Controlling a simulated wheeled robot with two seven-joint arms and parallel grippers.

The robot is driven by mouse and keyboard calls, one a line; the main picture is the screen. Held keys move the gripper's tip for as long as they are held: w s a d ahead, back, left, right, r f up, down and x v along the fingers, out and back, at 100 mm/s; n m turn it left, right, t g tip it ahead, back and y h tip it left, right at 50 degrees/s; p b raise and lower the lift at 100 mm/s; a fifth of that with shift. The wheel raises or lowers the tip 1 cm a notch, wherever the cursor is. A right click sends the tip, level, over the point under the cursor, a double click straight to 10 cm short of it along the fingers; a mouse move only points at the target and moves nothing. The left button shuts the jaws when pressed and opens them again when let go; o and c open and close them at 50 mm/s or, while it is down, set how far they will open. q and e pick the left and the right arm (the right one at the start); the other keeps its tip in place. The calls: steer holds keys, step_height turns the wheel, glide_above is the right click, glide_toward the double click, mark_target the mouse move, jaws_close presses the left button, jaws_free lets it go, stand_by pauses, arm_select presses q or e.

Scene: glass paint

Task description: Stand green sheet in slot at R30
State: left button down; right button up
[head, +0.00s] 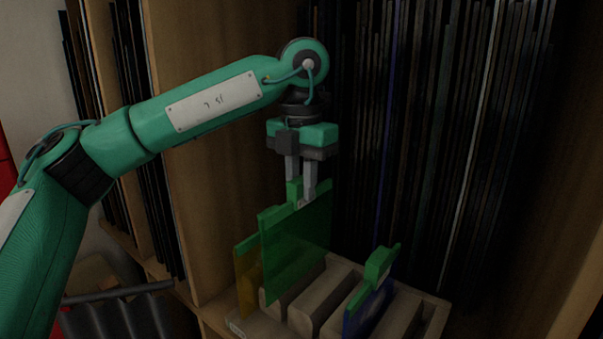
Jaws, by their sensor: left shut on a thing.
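My left gripper (301,198) points down and is shut on the green tab at the top of the green sheet (297,243). The sheet hangs upright over the wooden slotted rack (312,302). Its lower edge is close to the rack's left part; I cannot tell whether it is inside a slot. A blue sheet (366,308) with a green top edge and tab stands in the rack further right. No R30 label is readable. My right gripper is not in view.
Tall shelf bays with many thin dark upright sheets (430,130) fill the back. A wooden divider (215,215) stands left of the rack. A dark corrugated object (118,316) lies at lower left. Rack slots between the green and blue sheets look empty.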

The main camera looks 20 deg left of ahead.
arm_select(q)
step_height(320, 180, down, 8)
steer(key=b, duration=0.5)
steer(key=shift+f+b, duration=0.15)
steer(key=shift+b, duration=0.2)
steer(key=shift+f+b, duration=0.25)
steer(key=shift+b, duration=0.05)
stand_by(0.3)
steer(key=c, duration=1.2)
jaws_free()
steer(key=shift+f, duration=0.1)
steer(key=shift+o, duration=0.4)
